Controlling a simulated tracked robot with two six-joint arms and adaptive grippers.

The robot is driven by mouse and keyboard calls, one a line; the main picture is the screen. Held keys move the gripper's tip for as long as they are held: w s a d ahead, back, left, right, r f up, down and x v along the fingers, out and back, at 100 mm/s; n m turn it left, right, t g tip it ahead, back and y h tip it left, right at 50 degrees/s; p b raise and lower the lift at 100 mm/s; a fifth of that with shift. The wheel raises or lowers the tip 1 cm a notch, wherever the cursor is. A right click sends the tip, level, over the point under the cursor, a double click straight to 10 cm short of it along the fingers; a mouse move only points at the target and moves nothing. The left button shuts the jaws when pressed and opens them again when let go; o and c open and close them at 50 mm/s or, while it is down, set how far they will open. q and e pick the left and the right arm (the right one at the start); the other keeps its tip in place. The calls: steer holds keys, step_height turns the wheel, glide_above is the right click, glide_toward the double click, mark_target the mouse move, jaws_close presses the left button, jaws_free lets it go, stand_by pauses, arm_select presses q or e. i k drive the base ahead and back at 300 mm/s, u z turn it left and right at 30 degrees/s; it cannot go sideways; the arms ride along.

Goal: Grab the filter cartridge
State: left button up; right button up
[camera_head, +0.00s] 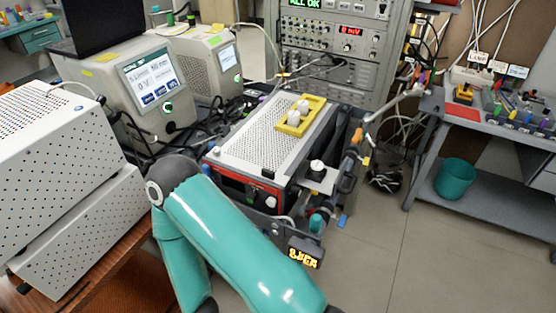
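I cannot say for certain which object is the filter cartridge. Two small white cylindrical pieces (298,112) stand in a yellow holder (316,110) on top of a perforated, red-fronted instrument (241,148). Another white round-topped piece (317,167) sits on a small plate at that instrument's right side. One of my teal arms is bent across the lower middle of the picture, in front of the instrument. It hides part of the lower front area. Neither of my grippers shows in this view.
White perforated cabinets (62,165) fill the left side. Grey instruments with screens (150,85) stand behind them. A rack (335,60) stands at the back. A grey bench (485,130) with a teal bin (455,179) is at right. The floor (400,260) at lower right is clear.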

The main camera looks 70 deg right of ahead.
mark_target(317, 166)
steer(key=k, duration=1.65)
steer(key=z, duration=1)
steer(key=i, duration=0.75)
